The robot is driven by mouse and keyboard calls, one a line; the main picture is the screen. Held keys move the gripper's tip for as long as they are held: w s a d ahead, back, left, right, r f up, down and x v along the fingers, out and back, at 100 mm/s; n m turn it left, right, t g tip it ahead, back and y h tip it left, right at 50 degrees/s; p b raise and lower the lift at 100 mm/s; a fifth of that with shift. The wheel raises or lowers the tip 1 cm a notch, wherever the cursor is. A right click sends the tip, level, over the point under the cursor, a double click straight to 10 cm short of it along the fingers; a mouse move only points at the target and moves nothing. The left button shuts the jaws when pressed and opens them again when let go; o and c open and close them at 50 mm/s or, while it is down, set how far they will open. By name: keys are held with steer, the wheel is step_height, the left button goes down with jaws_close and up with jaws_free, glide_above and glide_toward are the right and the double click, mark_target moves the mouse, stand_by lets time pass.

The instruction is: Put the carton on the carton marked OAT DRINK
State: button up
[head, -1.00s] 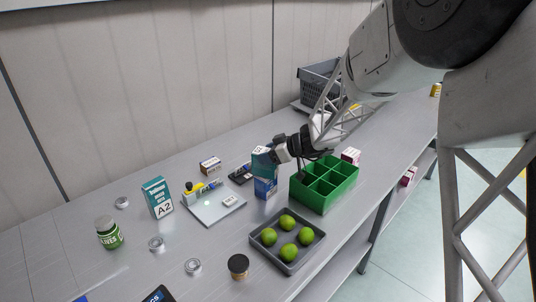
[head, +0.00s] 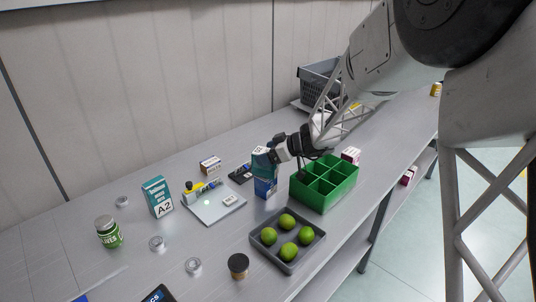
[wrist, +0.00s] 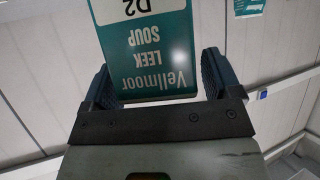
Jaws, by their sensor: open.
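A teal carton (head: 263,158) stands upright on top of a blue carton (head: 265,187), in the middle of the table in the head view. In the wrist view the teal carton (wrist: 150,50) reads "Vellmoor LEEK SOUP D2", upside down in the picture. My gripper (head: 275,154) is at the teal carton. In the wrist view my gripper (wrist: 157,78) is open, with one finger on each side of the carton. The blue carton's print is too small to read, so I cannot tell whether it says OAT DRINK.
A green divided crate (head: 322,190) stands close to the right of the cartons. A grey tray of limes (head: 268,259) is in front. A teal A2 carton (head: 157,194), a scale (head: 217,211) and a green jar (head: 108,232) are to the left. A grey basket (head: 316,88) is behind.

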steer(key=v, duration=1.2)
steer(key=shift+s, duration=0.15)
stand_by(0.6)
steer(key=s+r+m+g+h, duration=0.1)
steer(key=s+r+m+h, duration=0.15)
steer(key=s, duration=0.75)
steer(key=s+r+m+g+h, duration=0.2)
steer(key=s+m, duration=0.1)
steer(key=s, duration=0.7)
steer(key=s+d+m+h, duration=0.3)
steer(key=s+d+m, duration=0.1)
steer(key=s, duration=0.6)
steer(key=s+d+m+t+h, duration=0.1)
steer(key=s+d+m+h, duration=0.3)
steer(key=s, duration=0.6)
steer(key=shift+s+d, duration=0.15)
steer(key=shift+s, duration=0.05)
